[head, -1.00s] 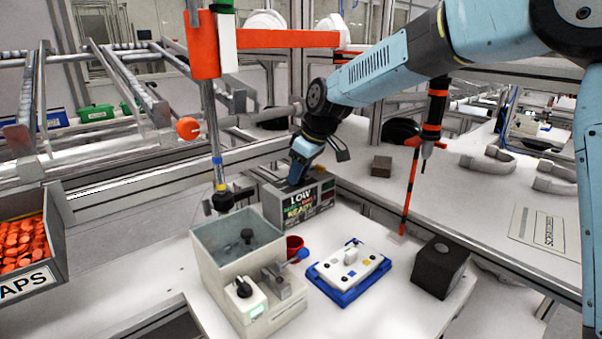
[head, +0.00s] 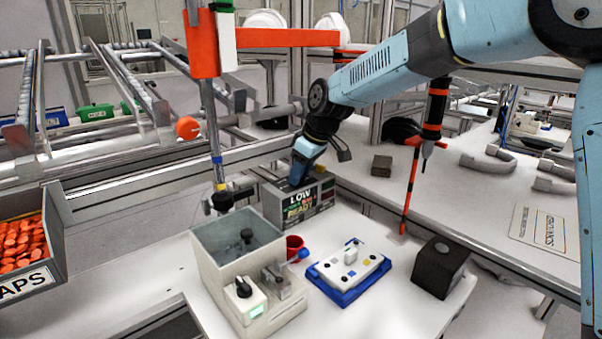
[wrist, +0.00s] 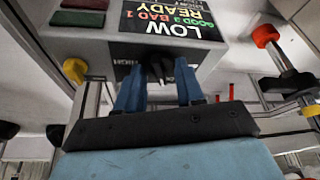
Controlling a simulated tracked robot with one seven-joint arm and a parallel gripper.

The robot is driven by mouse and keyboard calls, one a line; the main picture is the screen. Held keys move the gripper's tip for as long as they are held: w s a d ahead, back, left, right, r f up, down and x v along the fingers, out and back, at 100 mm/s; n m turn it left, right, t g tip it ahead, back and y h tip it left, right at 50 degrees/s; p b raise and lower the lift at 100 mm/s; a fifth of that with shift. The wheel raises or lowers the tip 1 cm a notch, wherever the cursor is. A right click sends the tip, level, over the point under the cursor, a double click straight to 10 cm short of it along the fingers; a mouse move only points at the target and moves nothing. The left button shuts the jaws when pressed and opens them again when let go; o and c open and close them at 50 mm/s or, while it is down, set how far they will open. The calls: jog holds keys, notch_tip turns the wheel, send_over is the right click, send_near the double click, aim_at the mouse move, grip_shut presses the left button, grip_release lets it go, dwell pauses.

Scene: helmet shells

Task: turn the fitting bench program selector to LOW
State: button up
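The fitting bench selector box (head: 272,208) is a grey unit at the back of the white bench. Its display (head: 308,203) reads LOW and READY; the display also shows in the wrist view (wrist: 170,22), with a good and bad count. The black selector knob (wrist: 158,68) sits below the display in the wrist view, with a HIGH label beside it. My gripper (wrist: 160,75) has its blue fingers on either side of the knob, with gaps visible, so it looks open. In the head view my gripper (head: 298,178) hides the knob.
A grey machine with an open bin (head: 240,270), a red cup (head: 293,246), a blue-based fixture (head: 347,270) and a black block (head: 440,267) stand in front. An orange post (head: 408,190) rises to the right. A red and green button panel (wrist: 85,15) is beside the display.

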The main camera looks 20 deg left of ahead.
jog(key=shift+r, duration=0.2)
jog(key=shift+d+r, duration=0.1)
jog(key=shift+r, duration=0.25)
jog(key=v, duration=1.2)
jog(key=shift+d+r, duration=0.2)
jog(key=shift+r, duration=0.1)
